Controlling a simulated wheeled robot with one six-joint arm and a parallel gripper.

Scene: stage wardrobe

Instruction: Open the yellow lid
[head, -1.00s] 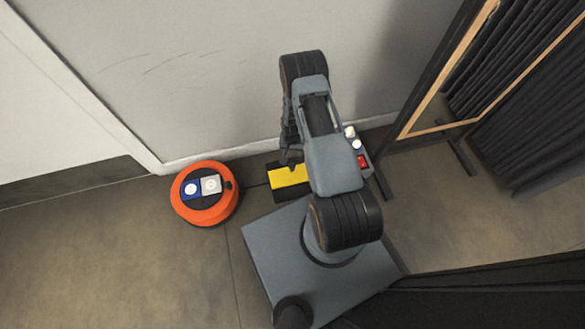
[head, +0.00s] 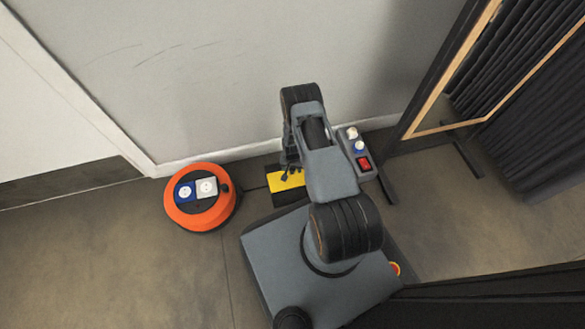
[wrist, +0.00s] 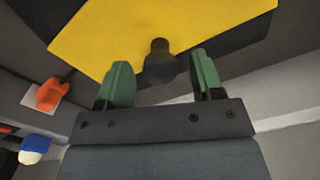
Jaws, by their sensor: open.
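The yellow lid (head: 287,180) lies on a dark box on the floor by the wall, partly hidden by my arm in the head view. In the wrist view the yellow lid (wrist: 150,35) fills the upper middle and a round black knob (wrist: 159,62) stands at its near edge. My gripper (wrist: 160,75) is open, its two green fingers one on each side of the knob, with a gap showing on both sides. In the head view my gripper (head: 291,170) is small and dark over the lid.
An orange cable reel (head: 202,218) with blue and white sockets stands left of the box. A grey panel with a red switch (head: 364,163) and knobs lies to the right. A wood-framed mirror (head: 445,75) stands at the right. The floor at left is clear.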

